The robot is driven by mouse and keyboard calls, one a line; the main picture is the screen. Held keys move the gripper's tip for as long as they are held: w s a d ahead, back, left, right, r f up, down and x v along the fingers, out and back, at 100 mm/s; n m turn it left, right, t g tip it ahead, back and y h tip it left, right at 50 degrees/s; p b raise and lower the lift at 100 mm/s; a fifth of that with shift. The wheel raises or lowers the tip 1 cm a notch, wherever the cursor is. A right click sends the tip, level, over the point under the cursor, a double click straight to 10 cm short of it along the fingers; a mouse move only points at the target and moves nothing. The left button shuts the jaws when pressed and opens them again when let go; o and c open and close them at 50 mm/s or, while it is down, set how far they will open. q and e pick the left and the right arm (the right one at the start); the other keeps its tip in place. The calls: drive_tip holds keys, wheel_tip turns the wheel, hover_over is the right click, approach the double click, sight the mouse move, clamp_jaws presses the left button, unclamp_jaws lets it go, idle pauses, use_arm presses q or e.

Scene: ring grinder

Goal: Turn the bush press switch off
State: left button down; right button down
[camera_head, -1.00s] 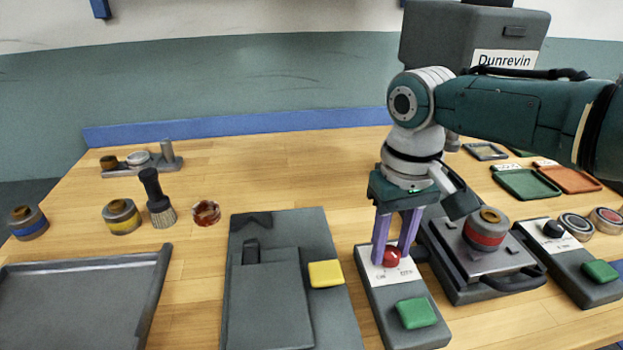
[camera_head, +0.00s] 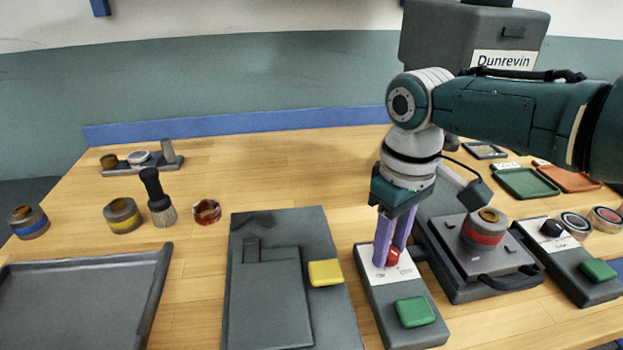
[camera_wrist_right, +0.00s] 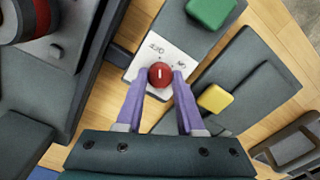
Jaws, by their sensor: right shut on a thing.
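A red round knob (camera_head: 392,257) with a white pointer line sits on the white label plate (camera_head: 401,270) of a grey switch box (camera_head: 384,312). In the right wrist view the knob (camera_wrist_right: 160,74) is between the two purple fingertips. My right gripper (camera_head: 391,260) points down from above and is shut on the red knob. A green button (camera_head: 415,312) is on the same box, in front of the knob. My left gripper is not in view.
A grey machine with a red-banded ring (camera_head: 484,228) stands right of the switch box. Another box with a black knob (camera_head: 552,229) is farther right. A grey unit with a yellow button (camera_head: 325,273) is on the left. A brush (camera_head: 158,197) stands beyond it.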

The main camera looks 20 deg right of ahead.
drive_tip(key=c, duration=0.5)
unclamp_jaws()
drive_tip(key=shift+r, duration=0.4)
wheel_tip(320, 180, up, 9)
drive_tip(key=p, duration=0.2)
drive_tip(key=shift+r+p, duration=0.1)
drive_tip(key=shift+p, duration=0.25)
